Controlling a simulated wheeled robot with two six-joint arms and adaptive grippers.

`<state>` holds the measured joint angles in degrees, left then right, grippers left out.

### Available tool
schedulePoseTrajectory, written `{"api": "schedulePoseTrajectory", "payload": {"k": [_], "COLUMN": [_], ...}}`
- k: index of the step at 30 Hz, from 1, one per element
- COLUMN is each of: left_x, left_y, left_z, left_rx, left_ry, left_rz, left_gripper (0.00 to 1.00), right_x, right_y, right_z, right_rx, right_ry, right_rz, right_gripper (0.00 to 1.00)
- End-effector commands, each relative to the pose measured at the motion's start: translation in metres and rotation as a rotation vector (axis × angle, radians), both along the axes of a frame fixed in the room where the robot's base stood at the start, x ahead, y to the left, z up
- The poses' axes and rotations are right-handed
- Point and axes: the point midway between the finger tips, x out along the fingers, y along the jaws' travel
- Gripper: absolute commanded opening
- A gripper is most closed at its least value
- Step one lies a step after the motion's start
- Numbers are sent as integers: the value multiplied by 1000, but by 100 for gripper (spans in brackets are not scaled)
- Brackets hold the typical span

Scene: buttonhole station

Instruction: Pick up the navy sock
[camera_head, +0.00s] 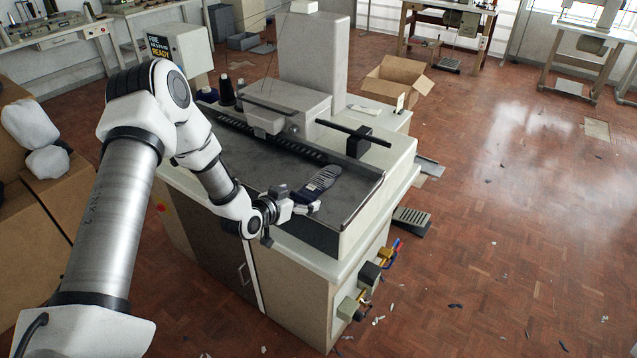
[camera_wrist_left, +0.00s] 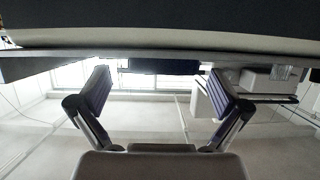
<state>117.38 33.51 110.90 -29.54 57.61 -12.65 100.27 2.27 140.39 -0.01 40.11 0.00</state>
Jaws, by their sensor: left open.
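The navy sock (camera_head: 322,180) lies flat on the dark bed of the sewing machine, near its front edge. It has pale stripes toward the far end and a small light patch near the middle. My left gripper (camera_head: 306,204) is at the near end of the sock, low over the front edge of the bed. In the left wrist view its two fingers (camera_wrist_left: 160,88) are spread apart. A dark navy strip (camera_wrist_left: 163,67), apparently the sock's end, shows between and beyond them. I cannot tell whether the fingers touch it. My right gripper is in neither view.
The machine's pale head (camera_head: 290,103) and a dark bar (camera_head: 352,132) stand behind the bed (camera_head: 262,163). Dark thread cones (camera_head: 226,92) stand at the back left. An open cardboard box (camera_head: 397,80) is behind the machine.

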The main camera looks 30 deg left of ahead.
Motion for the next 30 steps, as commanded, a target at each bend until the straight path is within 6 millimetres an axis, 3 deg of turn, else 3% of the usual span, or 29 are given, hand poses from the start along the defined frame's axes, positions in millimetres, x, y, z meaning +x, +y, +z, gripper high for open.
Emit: {"api": "schedulePoseTrajectory", "payload": {"k": [6, 7, 11, 12, 23, 30], "left_x": [3, 3, 3, 3, 2, 3], "left_y": [0, 0, -1, -1, 0, 0], "left_z": [-2, -2, -2, -2, -1, 18], "left_rx": [-2, -2, -2, -2, -3, -4], "left_ry": [1, 1, 1, 1, 2, -2], "left_rz": [1, 1, 1, 1, 1, 2], "left_gripper": [100, 96, 50, 48, 44, 44], "right_x": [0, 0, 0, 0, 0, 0], "right_y": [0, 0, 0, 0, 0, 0], "right_z": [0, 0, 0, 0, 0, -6], "right_rx": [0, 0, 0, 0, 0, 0], "right_ry": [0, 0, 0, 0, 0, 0], "right_rz": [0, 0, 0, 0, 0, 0], "right_gripper": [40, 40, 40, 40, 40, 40]}}
